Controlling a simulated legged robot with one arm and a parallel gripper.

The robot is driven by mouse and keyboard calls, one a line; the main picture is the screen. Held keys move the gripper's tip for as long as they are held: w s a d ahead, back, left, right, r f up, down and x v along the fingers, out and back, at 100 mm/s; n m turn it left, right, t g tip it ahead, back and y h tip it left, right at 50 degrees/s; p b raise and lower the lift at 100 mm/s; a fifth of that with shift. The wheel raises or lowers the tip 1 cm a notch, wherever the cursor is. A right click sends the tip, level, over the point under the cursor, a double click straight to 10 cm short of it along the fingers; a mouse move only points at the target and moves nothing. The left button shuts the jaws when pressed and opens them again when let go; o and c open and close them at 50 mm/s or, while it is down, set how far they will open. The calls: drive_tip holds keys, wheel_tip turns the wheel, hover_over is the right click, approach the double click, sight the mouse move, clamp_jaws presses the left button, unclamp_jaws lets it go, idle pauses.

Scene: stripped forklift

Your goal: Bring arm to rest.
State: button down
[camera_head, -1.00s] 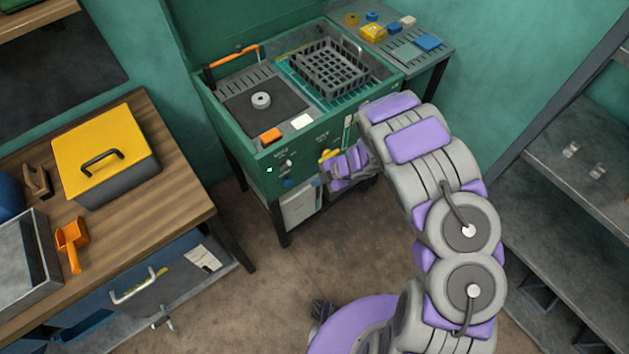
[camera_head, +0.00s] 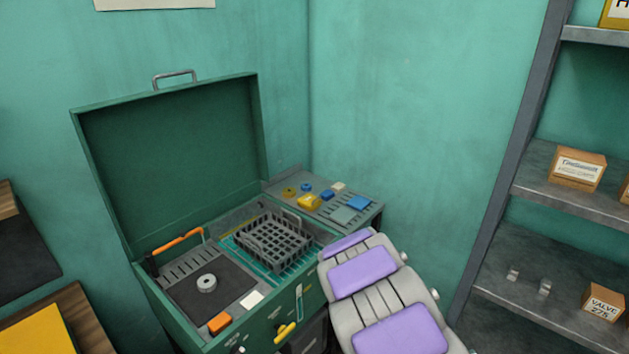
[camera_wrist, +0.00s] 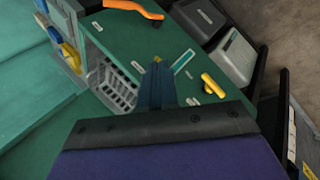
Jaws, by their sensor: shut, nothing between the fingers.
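My arm (camera_head: 375,285), with grey links and purple pads, rises from the bottom of the head view, in front of the right side of the green open-lidded cabinet (camera_head: 165,165). My gripper is not visible in the head view. In the wrist view, my gripper's narrow dark fingers (camera_wrist: 157,75) are together and hold nothing. They show in front of the cabinet's green front panel, between a grey basket (camera_wrist: 118,92) and a yellow handle (camera_wrist: 213,86). I cannot tell whether the fingertips touch the panel.
A side shelf (camera_head: 335,215) with small blue and yellow parts adjoins the cabinet. A grey shelving rack (camera_head: 545,205) with boxes stands at right. A wooden bench (camera_head: 85,315) with a yellow-lidded box (camera_head: 35,335) is at lower left. Bare wall lies between cabinet and rack.

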drive_tip(key=s+d+r+m+h, duration=0.4)
drive_tip(key=d+r+m, duration=0.2)
drive_tip(key=d+r, duration=0.45)
drive_tip(key=s+d+r+m+g+h, duration=0.2)
drive_tip(key=s+d+r+m, duration=0.35)
drive_tip(key=s, duration=0.45)
drive_tip(key=s+a+r+m+g+y, duration=0.1)
drive_tip(key=s+a+m+g, duration=0.1)
drive_tip(key=s, duration=0.9)
drive_tip(key=s+a+r+m+g+y, duration=0.1)
drive_tip(key=s+a, duration=0.4)
drive_tip(key=s, duration=0.6)
drive_tip(key=s+a+m+g+y, duration=0.3)
drive_tip(key=s+a+m+g, duration=0.1)
drive_tip(key=s, duration=0.7)
drive_tip(key=shift+s+r, duration=0.35)
drive_tip(key=shift+r, duration=0.05)
drive_tip(key=c, duration=1.9)
unclamp_jaws()
